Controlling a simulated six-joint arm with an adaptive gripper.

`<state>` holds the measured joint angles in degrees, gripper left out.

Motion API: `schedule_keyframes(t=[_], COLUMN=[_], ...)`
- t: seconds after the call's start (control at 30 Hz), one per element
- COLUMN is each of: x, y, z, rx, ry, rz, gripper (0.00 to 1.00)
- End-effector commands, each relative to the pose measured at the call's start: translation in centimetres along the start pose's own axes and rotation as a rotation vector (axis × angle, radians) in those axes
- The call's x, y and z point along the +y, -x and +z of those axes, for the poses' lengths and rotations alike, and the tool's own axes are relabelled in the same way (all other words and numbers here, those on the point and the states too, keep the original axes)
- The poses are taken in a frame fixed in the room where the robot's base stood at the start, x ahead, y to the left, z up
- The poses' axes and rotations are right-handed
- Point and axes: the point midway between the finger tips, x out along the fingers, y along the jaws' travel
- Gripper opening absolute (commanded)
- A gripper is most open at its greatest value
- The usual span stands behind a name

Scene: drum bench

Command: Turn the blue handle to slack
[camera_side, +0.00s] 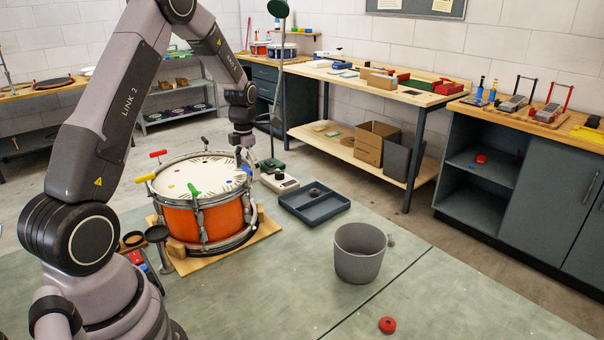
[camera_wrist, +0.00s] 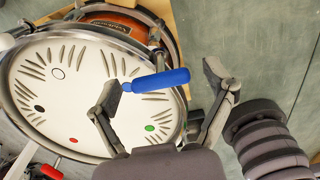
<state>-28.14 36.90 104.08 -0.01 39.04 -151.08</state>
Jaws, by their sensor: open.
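The orange drum (camera_side: 180,222) with a white marked head stands on a wooden base on the green bench. The blue handle (camera_wrist: 160,79) sticks out at the drum's rim in the wrist view. In the side view only a little of the blue handle (camera_side: 247,170) shows, at the right of the rim under my wrist. My gripper (camera_wrist: 162,76) is open, one finger at each end of the blue handle's length as pictured. Whether a finger touches it, I cannot tell. In the side view my gripper (camera_side: 243,152) is low over the rim, its fingertips hard to make out.
Red (camera_side: 158,153), black (camera_side: 204,140), green (camera_side: 194,190) and yellow (camera_side: 145,178) handles stand around the rim. A grey tray (camera_side: 314,212), a white box (camera_side: 280,184), a bucket (camera_side: 360,258) and a red puck (camera_side: 387,325) are to the right.

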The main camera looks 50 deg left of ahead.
Motion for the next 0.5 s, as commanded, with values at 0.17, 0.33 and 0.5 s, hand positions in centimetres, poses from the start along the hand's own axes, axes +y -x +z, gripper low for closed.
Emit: schedule_keyframes(t=[0.17,0.33,0.5], x=[0.0,0.1,0.1], y=[0.2,2.2,5.9], z=[0.0,0.1,0.1], rx=[-0.001,-0.004,-0.006], ry=[0.0,0.0,0.0], rz=[0.001,0.002,0.003], gripper=[0.83,0.83,0.83])
